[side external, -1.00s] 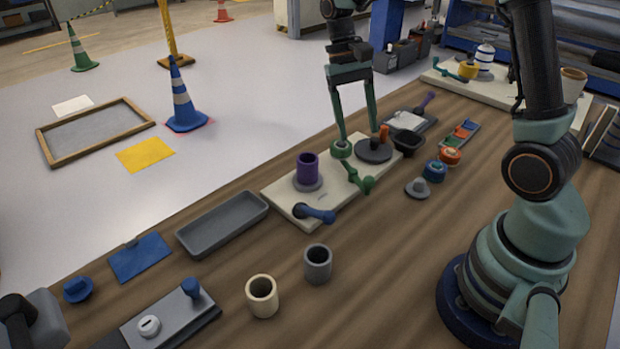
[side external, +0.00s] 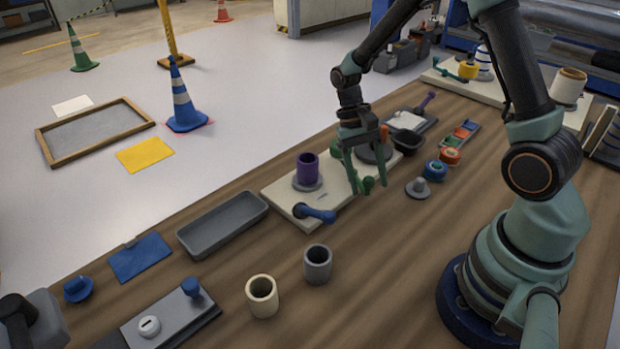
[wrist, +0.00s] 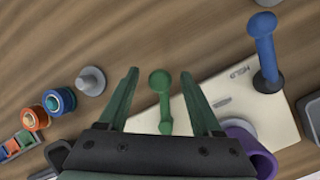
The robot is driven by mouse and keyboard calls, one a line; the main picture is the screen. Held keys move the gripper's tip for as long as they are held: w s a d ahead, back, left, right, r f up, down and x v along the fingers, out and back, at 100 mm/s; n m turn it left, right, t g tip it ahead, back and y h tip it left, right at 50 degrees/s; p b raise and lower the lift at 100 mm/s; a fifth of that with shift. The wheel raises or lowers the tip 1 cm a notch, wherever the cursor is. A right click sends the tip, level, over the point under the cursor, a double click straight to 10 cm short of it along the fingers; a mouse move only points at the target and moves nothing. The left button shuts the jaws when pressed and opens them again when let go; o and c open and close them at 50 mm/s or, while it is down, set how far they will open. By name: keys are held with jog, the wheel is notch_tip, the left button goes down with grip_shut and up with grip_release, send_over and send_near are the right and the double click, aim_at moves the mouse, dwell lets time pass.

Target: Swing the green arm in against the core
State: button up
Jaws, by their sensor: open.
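The green arm (wrist: 161,98) has a round knob at its free end and lies on the cream board (wrist: 276,127). In the wrist view it runs between the two open fingers of my gripper (wrist: 159,80), with a gap on each side. In the side view my gripper (side external: 369,188) points down at the knob end of the green arm (side external: 368,185), and the fingers hide most of that arm. The purple core (side external: 307,167) stands upright on a grey disc at the left; it also shows in the wrist view (wrist: 252,150), apart from the green arm.
A blue arm (side external: 315,214) is at the board's near left end. A dark disc (side external: 372,153) sits behind my gripper. A grey knob piece (side external: 418,187), blue and orange rings (side external: 436,170) lie to the right.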

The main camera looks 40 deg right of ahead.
jog(key=shift+s+f, duration=0.25)
jog(key=shift+f, duration=0.2)
grip_shut()
jog(key=shift+r, duration=0.1)
dwell(1.1)
